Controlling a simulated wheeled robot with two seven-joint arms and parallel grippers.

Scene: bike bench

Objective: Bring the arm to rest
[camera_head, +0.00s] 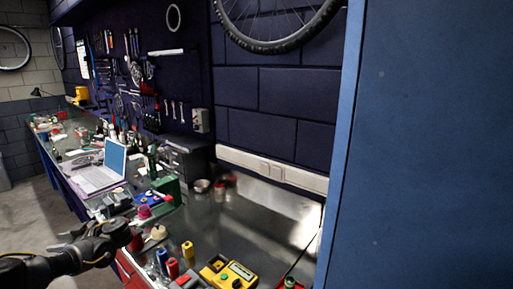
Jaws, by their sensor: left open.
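My left arm, black, comes in from the lower left and bends at a joint beside the front edge of the workbench (258,222). My left gripper (68,241) shows small and dark near that bend, over the floor side of the bench. It is open, and I see nothing held in it. Its fingertips are hard to make out against the dark arm. My right gripper is not in view.
On the bench are a yellow meter (228,274), red (173,267) and yellow (188,249) cylinders, a laptop (100,172) and a green box (167,189). A blue panel (430,140) fills the right. Grey floor (35,215) is clear at left.

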